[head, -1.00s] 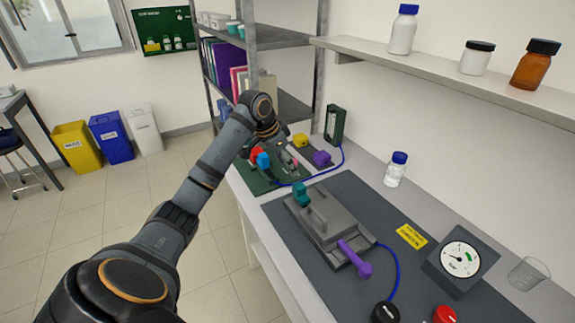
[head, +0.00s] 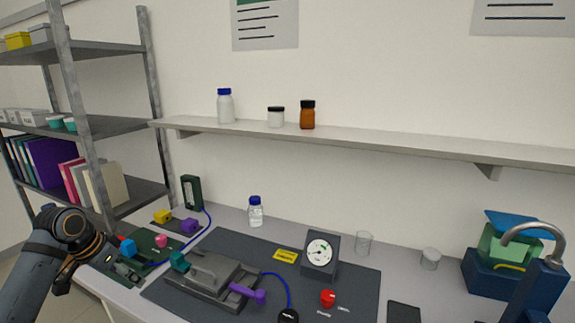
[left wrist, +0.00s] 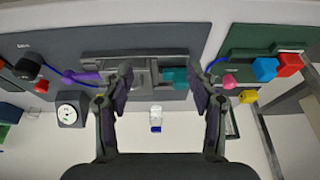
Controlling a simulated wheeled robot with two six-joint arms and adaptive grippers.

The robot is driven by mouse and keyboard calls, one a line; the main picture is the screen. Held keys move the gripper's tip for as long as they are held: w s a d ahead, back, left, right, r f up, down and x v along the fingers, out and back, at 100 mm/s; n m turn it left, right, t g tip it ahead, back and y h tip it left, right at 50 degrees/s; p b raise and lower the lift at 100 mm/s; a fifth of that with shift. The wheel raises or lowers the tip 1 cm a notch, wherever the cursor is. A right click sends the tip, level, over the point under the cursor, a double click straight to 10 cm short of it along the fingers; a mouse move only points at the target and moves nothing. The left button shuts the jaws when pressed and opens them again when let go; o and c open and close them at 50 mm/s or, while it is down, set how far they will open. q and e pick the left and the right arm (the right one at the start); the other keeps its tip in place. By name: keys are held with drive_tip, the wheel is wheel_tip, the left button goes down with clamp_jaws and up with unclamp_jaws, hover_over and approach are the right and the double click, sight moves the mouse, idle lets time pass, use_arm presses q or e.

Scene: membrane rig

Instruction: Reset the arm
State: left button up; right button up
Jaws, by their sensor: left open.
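My left arm comes in at the lower left of the head view. My left gripper (head: 126,268) is by the green mat (head: 103,264), small and partly hidden by my wrist. In the left wrist view the gripper (left wrist: 162,84) is open, with nothing between its fingers. The grey membrane rig (head: 202,279) with a teal block (head: 180,262) and a purple handle (head: 248,293) stands on the dark mat; it shows beyond the fingers in the left wrist view (left wrist: 137,62). My right gripper is not in view.
Red, pink, yellow and purple pieces (head: 189,226) lie around the green mat. A round gauge (head: 320,252), a red knob (head: 328,298) and a blue-capped bottle (head: 256,212) stand on the bench. A metal rack (head: 85,128) is at left; a wall shelf (head: 370,140) runs above.

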use_arm(q)
drive_tip(key=s+d+f, duration=0.5)
drive_tip(key=d+f, duration=0.3)
drive_tip(key=f, duration=0.4)
drive_tip(key=s+d+f+n+y, duration=0.15)
drive_tip(key=s+d+f, duration=0.25)
drive_tip(key=s, duration=0.6)
drive_tip(key=s+d+f+n+y, duration=0.1)
drive_tip(key=s+d+f+n, duration=0.2)
drive_tip(key=s, duration=0.6)
drive_tip(key=s+a+f+g, duration=0.1)
drive_tip(key=s+f, duration=0.1)
drive_tip(key=f, duration=1.2)
drive_tip(key=s+a+f+g, duration=0.1)
drive_tip(key=s+f, duration=0.1)
drive_tip(key=f, duration=1.2)
drive_tip(key=s+f, duration=1.5)
drive_tip(key=s, duration=0.2)
drive_tip(key=shift+s+a+g, duration=0.25)
drive_tip(key=shift+a+g, duration=0.1)
drive_tip(key=shift+g, duration=0.05)
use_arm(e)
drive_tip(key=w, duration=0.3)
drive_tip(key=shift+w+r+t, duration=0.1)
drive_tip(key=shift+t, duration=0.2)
